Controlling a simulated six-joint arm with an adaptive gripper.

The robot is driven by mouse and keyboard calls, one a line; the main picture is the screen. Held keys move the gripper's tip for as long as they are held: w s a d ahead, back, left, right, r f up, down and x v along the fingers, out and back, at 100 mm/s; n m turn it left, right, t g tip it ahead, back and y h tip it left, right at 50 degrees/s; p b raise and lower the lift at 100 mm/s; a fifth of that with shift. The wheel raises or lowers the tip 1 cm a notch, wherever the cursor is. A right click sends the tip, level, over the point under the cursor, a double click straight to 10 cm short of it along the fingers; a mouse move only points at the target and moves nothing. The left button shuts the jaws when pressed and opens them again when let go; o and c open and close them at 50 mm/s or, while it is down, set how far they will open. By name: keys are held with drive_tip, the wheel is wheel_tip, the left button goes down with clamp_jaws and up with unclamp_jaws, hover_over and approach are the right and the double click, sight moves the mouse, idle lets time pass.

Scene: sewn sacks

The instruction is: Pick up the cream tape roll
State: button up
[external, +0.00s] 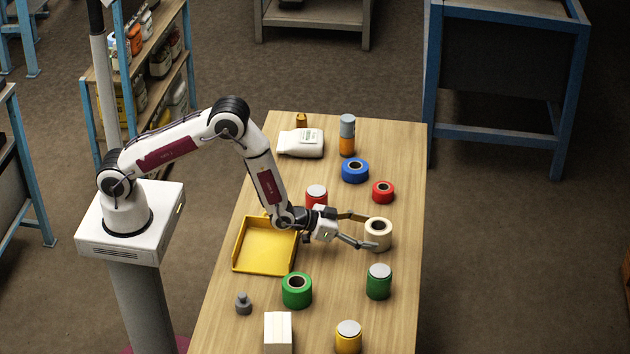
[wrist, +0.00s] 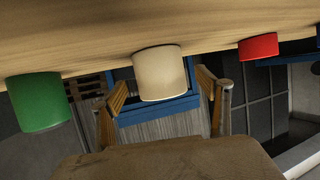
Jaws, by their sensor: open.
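The cream tape roll (external: 378,235) stands on the right half of the wooden table in the external view, its round hole facing up. In the wrist view, which is upside down, the cream tape roll (wrist: 161,74) hangs from the table at the top centre. My gripper (external: 362,230) is open, low over the table, with its fingers pointing at the roll from the left. In the wrist view my gripper's fingers (wrist: 163,98) show left and right of the roll, with a gap on each side. I cannot tell whether the fingertips reach past its near face.
A red tape roll (external: 383,192) and blue tape roll (external: 355,171) stand behind. A green can (external: 379,282) and green tape roll (external: 297,291) stand in front. A red can (external: 316,196) is just behind my wrist, and a yellow tray (external: 264,271) lies left of it.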

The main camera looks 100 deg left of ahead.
drive_tip(key=shift+x, duration=2.05)
drive_tip(key=shift+c, duration=0.4)
drive_tip(key=c, duration=1.2)
